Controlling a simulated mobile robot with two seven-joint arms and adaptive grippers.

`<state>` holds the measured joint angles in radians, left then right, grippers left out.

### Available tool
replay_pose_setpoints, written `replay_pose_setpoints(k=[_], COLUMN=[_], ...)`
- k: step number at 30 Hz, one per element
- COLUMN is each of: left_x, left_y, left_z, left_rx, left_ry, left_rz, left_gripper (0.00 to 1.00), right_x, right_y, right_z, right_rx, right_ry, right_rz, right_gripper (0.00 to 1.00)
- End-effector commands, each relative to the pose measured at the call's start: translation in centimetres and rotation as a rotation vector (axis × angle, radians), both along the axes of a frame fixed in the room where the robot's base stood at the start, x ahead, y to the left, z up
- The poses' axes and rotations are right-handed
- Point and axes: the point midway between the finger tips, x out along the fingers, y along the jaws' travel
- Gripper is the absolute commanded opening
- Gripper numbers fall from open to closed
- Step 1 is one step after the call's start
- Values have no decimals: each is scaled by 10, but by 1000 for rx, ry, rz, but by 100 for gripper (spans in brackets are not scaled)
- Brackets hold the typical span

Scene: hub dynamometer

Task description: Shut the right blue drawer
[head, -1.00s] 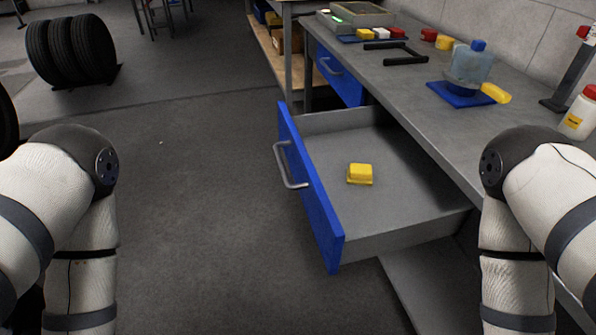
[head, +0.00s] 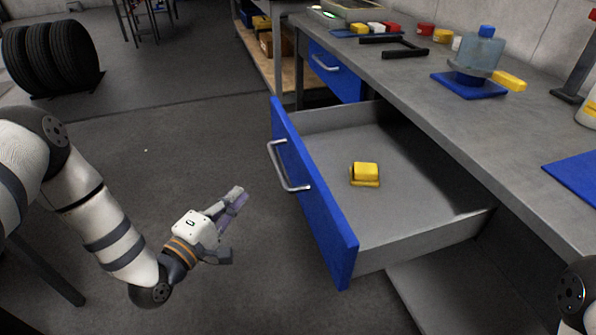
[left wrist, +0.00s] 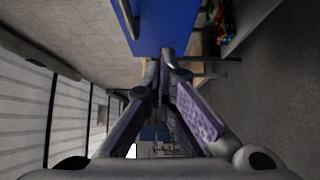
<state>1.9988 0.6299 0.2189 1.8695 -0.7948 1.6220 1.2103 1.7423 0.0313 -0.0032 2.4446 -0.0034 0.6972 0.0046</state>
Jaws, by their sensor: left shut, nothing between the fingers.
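The right blue drawer (head: 315,200) is pulled well out from under the grey workbench. Its blue front has a silver bar handle (head: 287,167), and its grey interior is open to view. A small yellow object (head: 364,174) lies inside. My left gripper (head: 238,198) is shut and empty, over the floor to the left of the drawer front and apart from it, its fingers angled up toward the front. In the left wrist view a blue drawer front (left wrist: 165,25) shows at the top, beyond the fingers (left wrist: 170,80). My right gripper is out of view.
Another blue drawer (head: 335,72) farther along the bench looks shut. The bench top (head: 440,110) holds a bottle on a blue mat, a black bracket and several small coloured items. Tyres (head: 50,55) stand at the back left.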

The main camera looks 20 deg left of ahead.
Motion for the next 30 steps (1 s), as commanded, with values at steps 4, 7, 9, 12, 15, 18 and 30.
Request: replay_pose_setpoints(k=[4,7,9,12,15,18,30], left_x=[27,48,64,85,98,106,113], left_y=[-7,-12,-15,-19,-31,-42,-53], left_z=[2,1,1,0,1,1,1], left_rx=[3,4,5,6,4,4,4], left_ry=[-3,0,1,3,4,4,6], left_rz=[-5,-5,-4,-4,-6,-4,-3], left_gripper=[0,0,0,0,0,0,0], right_x=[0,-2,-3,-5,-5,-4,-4], right_y=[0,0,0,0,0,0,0], right_z=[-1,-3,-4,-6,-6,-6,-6], right_rx=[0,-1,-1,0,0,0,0], right_ry=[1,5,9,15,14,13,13], right_rz=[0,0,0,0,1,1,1], right_gripper=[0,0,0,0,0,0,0])
